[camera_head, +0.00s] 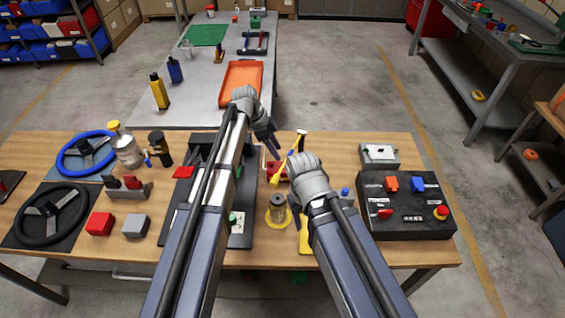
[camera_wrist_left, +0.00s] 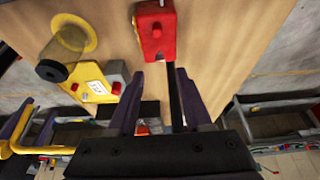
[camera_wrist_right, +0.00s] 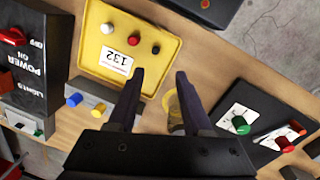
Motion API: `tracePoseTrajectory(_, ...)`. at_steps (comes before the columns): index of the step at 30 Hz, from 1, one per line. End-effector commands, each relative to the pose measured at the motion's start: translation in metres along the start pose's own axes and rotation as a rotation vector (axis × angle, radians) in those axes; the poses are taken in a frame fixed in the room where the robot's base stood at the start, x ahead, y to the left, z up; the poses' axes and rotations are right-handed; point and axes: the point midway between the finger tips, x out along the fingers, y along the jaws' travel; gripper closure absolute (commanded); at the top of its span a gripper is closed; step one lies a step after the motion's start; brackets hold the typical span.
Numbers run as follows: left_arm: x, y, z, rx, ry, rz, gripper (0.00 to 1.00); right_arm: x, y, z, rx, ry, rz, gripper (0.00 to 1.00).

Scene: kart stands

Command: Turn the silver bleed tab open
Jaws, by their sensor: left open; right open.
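I cannot clearly pick out the silver bleed tab in any view. My left gripper (camera_wrist_left: 154,74) is open and empty over the table's far edge. My right gripper (camera_wrist_right: 160,78) is open and empty over the table, near a yellow box (camera_wrist_right: 117,70) marked 132. A dark-topped cylinder (camera_head: 278,208) stands on a yellow disc beside the right gripper.
A black power panel (camera_head: 408,215) and a grey switch box (camera_head: 379,155) stand at right. Steering wheels (camera_head: 50,212), a bottle (camera_head: 128,152) and red and grey blocks (camera_head: 100,223) are at left. A black stand (camera_head: 240,232) lies under my left arm.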

Motion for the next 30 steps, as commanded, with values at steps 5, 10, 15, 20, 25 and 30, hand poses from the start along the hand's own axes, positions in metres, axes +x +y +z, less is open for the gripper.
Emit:
tracePoseTrajectory(5,0.029,0.000,0.002,0.002,0.000,0.000,0.50,0.028,-0.003,-0.002,0.001,0.000,0.000,0.50)
tracePoseTrajectory(10,0.051,0.000,0.002,0.001,0.000,0.000,0.50,0.047,-0.004,-0.003,0.001,0.000,0.000,0.50)
tracePoseTrajectory(15,0.060,0.000,0.001,0.000,0.000,-0.001,0.50,0.056,-0.005,-0.003,0.001,0.000,0.000,0.50)
tracePoseTrajectory(20,0.060,0.000,0.000,0.000,0.000,-0.001,0.50,0.055,-0.005,-0.003,0.001,0.000,0.000,0.50)
tracePoseTrajectory(25,0.060,0.000,0.000,0.000,0.000,0.000,0.56,0.055,-0.005,-0.003,0.001,0.000,0.000,0.50)
tracePoseTrajectory(30,0.060,0.000,0.000,0.000,0.000,0.000,0.75,0.055,-0.005,-0.003,0.001,0.000,0.000,0.50)
